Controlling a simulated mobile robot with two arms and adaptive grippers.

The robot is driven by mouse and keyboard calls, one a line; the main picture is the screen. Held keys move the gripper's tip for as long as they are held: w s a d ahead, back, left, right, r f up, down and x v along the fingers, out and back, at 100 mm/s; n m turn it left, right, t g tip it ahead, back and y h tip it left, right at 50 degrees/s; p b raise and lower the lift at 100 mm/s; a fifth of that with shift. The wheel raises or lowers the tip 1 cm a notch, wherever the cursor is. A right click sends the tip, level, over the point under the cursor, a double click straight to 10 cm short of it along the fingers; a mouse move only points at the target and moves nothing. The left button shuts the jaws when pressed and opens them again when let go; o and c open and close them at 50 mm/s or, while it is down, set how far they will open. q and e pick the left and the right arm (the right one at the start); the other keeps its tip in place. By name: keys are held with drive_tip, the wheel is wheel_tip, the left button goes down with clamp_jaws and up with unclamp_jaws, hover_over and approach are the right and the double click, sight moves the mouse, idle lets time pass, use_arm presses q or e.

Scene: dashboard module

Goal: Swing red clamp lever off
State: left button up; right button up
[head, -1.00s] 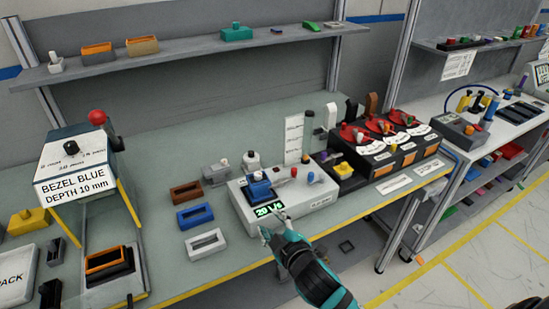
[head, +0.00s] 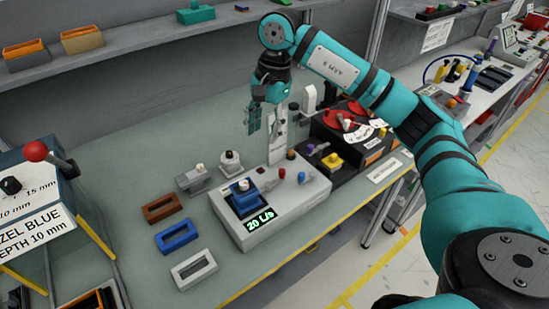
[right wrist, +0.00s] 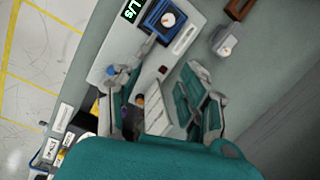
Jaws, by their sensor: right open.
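A grey test station (head: 305,205) with a green 20 L/s display stands on the bench. It carries a blue module (head: 243,193) with a pale knob, a small red-topped part (head: 282,173) and a blue-topped part (head: 302,177). I cannot tell which red part is the clamp lever. My right gripper (head: 266,119) hangs fingers down above the back of the bench, behind the station, open and empty. In the right wrist view its open fingers (right wrist: 160,80) spread over the station, with the blue module (right wrist: 160,20) beyond them. My left gripper is not in view.
Brown (head: 163,207), blue (head: 178,236) and white (head: 194,269) frames lie left of the station. A dark unit with red discs (head: 350,112) stands behind it at the right. A box with a red ball lever (head: 36,151) is at the left.

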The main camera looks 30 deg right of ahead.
wheel_tip(320, 180, up, 2)
drive_tip(key=h, duration=0.2)
hover_over(282, 170)
wheel_tip(282, 170, down, 16)
drive_tip(key=p, duration=0.4)
drive_tip(key=shift+r+p, duration=0.15)
drive_tip(key=shift+p, duration=0.2)
drive_tip(key=shift+f, duration=0.7)
clamp_jaws()
